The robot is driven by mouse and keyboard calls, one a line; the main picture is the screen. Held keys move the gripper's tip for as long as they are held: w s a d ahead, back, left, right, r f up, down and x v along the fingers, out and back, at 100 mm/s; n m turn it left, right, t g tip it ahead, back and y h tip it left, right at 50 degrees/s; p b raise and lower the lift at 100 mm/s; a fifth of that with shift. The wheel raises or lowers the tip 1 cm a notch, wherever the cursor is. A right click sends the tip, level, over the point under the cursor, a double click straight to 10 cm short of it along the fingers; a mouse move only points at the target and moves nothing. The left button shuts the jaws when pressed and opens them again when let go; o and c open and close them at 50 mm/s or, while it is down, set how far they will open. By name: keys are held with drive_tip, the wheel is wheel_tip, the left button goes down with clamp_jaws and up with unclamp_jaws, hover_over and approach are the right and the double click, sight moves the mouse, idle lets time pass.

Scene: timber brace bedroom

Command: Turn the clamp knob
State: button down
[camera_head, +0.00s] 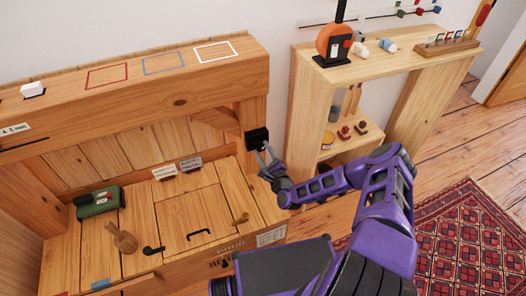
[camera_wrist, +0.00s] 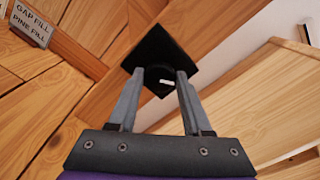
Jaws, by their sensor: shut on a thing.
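The clamp (camera_head: 257,138) is a black square block on the wooden post at the right end of the bench. The knob is mostly hidden behind my fingers in the head view.
A wooden shelf unit (camera_head: 303,100) stands close to the right of the clamp. A green case (camera_head: 98,201), a wooden mallet (camera_head: 124,240) and small labelled boxes (camera_head: 190,164) sit on the bench. A red patterned rug (camera_head: 470,240) lies on the floor.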

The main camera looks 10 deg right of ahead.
drive_tip(key=shift+r, duration=0.1)
drive_tip(key=shift+c, duration=1.7)
unclamp_jaws()
drive_tip(key=s+d+p, duration=0.1)
drive_tip(key=s+d, duration=0.2)
drive_tip(key=s, duration=1.4)
drive_tip(key=shift+d, duration=0.2)
